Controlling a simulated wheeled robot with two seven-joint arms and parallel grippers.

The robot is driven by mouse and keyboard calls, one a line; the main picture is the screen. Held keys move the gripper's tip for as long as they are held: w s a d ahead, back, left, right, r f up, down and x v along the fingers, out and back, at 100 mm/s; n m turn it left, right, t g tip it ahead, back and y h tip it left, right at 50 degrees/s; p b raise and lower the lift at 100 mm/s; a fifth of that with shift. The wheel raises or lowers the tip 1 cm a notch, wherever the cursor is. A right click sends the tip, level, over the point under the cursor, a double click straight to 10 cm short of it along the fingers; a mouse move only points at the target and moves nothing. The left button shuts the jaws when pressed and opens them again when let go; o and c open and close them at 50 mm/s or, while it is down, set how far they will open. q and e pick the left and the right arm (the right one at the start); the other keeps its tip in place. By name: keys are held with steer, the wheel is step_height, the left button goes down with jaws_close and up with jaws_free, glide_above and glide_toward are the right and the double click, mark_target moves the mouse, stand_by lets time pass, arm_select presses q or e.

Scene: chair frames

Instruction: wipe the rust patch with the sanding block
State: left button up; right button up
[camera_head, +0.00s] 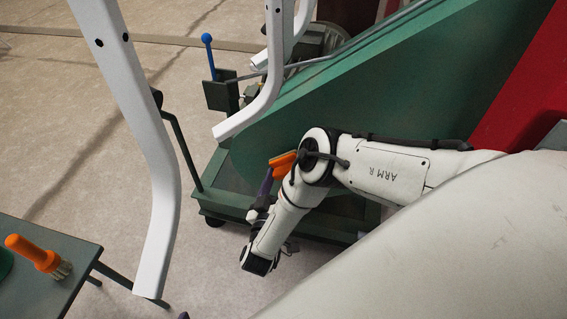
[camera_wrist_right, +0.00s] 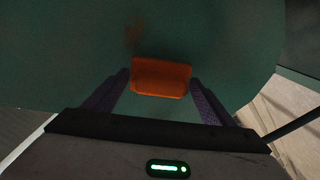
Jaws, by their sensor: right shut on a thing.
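The sanding block is an orange block (camera_wrist_right: 161,77), held between the purple fingers of my right gripper (camera_wrist_right: 159,82) in the right wrist view. In the head view, the block (camera_head: 283,163) shows beside my right wrist, and the right gripper (camera_head: 270,178) is partly hidden by the arm. The rust patch (camera_wrist_right: 134,32) is a small brown smudge on the green panel, just beyond the block's upper left edge in the right wrist view. I cannot tell whether the block touches the panel. The patch is not visible in the head view.
The large green panel (camera_head: 400,70) stands on a wheeled green base (camera_head: 228,205). White curved bars (camera_head: 150,190) hang in front at the left. A table (camera_head: 45,285) at lower left holds an orange-handled brush (camera_head: 35,252). A blue-handled lever (camera_head: 208,55) stands behind. Floor at left is open.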

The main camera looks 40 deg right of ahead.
steer(key=shift+x, duration=1.1)
stand_by(0.7)
steer(key=shift+s+d+p, duration=0.55)
steer(key=shift+s+d, duration=0.35)
steer(key=shift+s, duration=0.1)
steer(key=shift+s+d+p, duration=0.7)
steer(key=shift+s+d, duration=0.15)
steer(key=shift+s, duration=0.15)
steer(key=shift+s+d+p, duration=0.6)
steer(key=shift+s+d, duration=0.3)
steer(key=shift+s, duration=0.1)
steer(key=shift+r, duration=0.1)
